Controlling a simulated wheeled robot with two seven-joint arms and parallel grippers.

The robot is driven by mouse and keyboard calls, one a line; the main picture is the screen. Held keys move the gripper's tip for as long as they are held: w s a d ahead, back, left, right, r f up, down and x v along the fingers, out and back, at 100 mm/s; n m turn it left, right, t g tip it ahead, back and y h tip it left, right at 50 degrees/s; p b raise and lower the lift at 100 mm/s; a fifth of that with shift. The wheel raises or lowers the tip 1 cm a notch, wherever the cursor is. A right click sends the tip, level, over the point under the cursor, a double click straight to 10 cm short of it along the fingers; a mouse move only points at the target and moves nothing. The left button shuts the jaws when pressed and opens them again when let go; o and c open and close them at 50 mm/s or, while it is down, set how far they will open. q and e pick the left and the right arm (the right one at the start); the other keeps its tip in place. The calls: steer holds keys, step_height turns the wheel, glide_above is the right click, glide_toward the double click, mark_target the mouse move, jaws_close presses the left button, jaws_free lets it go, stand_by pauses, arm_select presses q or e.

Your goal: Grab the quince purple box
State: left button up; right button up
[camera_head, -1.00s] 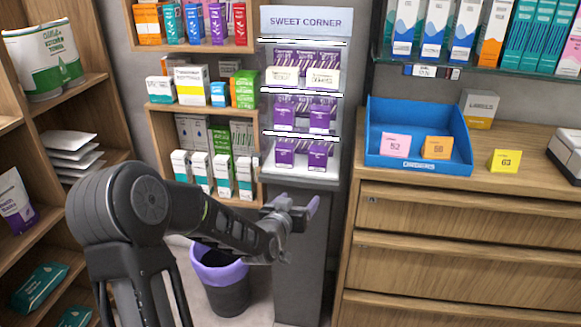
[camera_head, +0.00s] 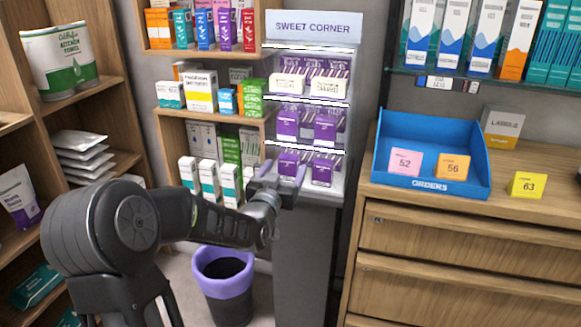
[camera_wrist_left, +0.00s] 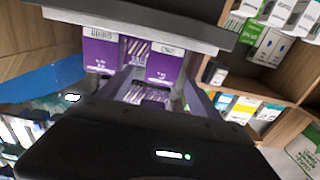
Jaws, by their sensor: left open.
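Purple boxes stand on the shelves of the white "Sweet Corner" display (camera_head: 312,27). Its bottom shelf holds a left purple box (camera_head: 288,161) and a right purple box (camera_head: 322,170); their small labels are too blurred for me to tell which is quince. My left gripper (camera_head: 284,178) is open and empty at the bottom shelf, in front of the left box and partly covering its lower part. The left wrist view looks upside down and shows two purple boxes (camera_wrist_left: 100,52) (camera_wrist_left: 164,65) just beyond the fingers.
Wooden shelves with medicine boxes (camera_head: 200,92) flank the display at left. A purple-rimmed bin (camera_head: 224,292) stands on the floor below my left arm.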

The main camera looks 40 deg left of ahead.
mark_target(292, 155)
arm_select(q)
steer(key=shift+x, duration=1.35)
steer(key=x, duration=0.5)
steer(key=shift+w+a, duration=0.1)
steer(key=shift+a, duration=0.05)
steer(key=shift+c, duration=0.4)
steer(key=c, duration=1.3)
